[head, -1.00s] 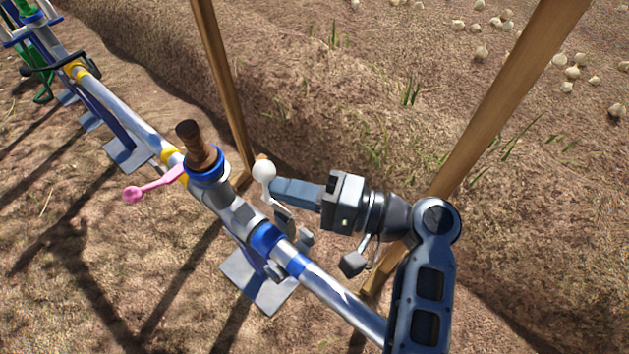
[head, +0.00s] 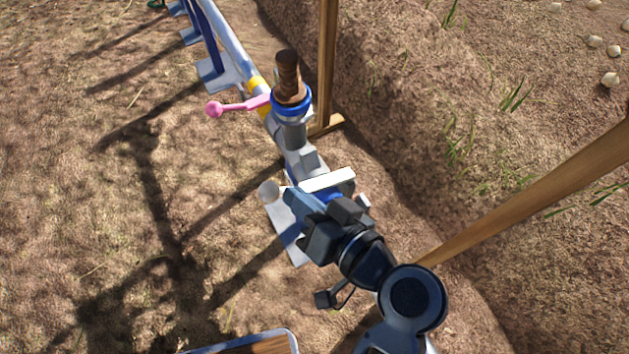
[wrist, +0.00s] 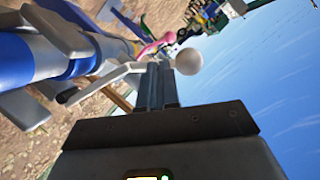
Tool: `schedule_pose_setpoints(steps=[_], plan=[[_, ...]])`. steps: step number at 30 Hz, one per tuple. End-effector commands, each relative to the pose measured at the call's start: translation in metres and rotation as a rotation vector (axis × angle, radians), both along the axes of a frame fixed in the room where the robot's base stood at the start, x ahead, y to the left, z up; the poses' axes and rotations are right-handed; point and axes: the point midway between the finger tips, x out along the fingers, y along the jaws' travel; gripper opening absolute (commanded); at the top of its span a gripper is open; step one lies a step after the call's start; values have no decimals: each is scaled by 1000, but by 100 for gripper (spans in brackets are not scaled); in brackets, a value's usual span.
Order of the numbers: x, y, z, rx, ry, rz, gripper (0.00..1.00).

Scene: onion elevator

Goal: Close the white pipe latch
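The white pipe latch has a round white knob (head: 269,190), which shows in the head view just left of my fingertips, on the left side of the pipe. In the wrist view the knob (wrist: 188,62) is close beside the fingertips, and its pale lever (wrist: 105,80) runs left toward the blue-and-grey pipe. My gripper (head: 292,198) is over the pipe. Its two fingers (wrist: 157,75) lie together with nothing seen between them, and they cross in front of the lever. Whether they touch it I cannot tell. My gripper hides the latch's base in the head view.
The metal pipe (head: 232,45) runs to the upper left. A pink-knobbed lever (head: 215,108) and a brown upright stub (head: 288,78) are farther along it. Wooden posts (head: 328,60) and (head: 540,190) stand on the right. Open dirt lies left.

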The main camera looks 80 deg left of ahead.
Motion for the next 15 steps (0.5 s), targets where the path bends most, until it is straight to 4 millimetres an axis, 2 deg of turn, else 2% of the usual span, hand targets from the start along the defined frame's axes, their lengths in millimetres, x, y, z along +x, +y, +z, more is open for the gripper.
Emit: schedule_pose_setpoints(steps=[1,6,15], plan=[[-4,-1,-7,9,-35,-1,0],[-10,-2,-19,35,-141,-1,0],[-15,-3,-31,34,-138,-1,0]])
